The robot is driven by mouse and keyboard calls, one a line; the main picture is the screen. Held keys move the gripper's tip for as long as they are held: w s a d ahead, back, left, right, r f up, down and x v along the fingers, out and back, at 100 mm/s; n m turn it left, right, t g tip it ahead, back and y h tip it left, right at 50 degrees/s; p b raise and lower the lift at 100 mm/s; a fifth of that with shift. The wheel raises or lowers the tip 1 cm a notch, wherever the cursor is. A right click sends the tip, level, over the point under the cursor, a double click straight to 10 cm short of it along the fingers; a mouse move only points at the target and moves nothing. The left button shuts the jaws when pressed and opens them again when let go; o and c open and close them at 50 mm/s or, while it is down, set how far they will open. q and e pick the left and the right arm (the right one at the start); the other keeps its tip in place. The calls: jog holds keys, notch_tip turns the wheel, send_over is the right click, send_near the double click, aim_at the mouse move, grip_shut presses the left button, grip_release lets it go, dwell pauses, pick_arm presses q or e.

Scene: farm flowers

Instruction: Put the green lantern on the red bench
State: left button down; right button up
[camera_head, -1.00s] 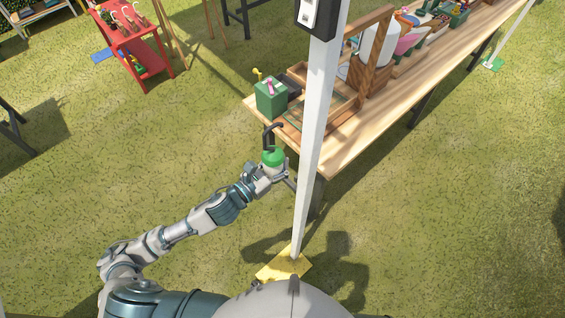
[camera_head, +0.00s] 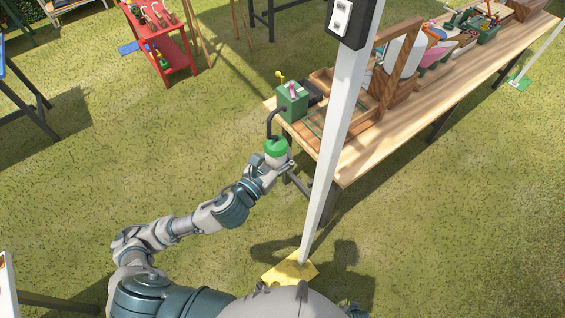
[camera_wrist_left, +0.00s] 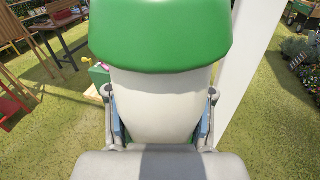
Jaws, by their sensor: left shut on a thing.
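The green lantern (camera_head: 276,148) has a green cap, a pale body and a dark curved handle. My left gripper (camera_head: 270,164) is shut on it and holds it in the air by the near left end of the wooden table. In the left wrist view the lantern's green cap (camera_wrist_left: 160,35) and pale body (camera_wrist_left: 160,105) fill the middle, with a finger on each side. The red bench (camera_head: 166,48) stands at the upper left on the grass, with several small tools and pots on it. My right gripper is not in view.
A wooden table (camera_head: 375,150) with a green box (camera_head: 292,103), wooden frames and many goods runs to the upper right. A white post (camera_head: 340,130) on a yellow base (camera_head: 290,270) stands just right of my left arm. Open grass lies between arm and bench.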

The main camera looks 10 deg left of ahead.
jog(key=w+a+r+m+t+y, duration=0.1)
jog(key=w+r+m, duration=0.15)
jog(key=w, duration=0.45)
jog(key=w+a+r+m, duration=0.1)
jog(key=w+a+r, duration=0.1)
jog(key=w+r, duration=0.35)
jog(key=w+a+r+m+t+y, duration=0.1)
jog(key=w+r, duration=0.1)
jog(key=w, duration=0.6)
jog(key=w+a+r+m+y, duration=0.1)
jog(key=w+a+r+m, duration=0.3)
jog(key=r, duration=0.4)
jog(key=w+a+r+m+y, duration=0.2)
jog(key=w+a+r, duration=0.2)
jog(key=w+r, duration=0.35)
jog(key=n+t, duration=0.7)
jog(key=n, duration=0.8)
send_near(271, 136)
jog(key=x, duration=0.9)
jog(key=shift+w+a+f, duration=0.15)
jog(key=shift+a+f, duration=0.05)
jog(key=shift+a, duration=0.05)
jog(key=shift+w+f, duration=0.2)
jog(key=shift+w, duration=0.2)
pick_arm(q)
jog(key=shift+d, duration=0.2)
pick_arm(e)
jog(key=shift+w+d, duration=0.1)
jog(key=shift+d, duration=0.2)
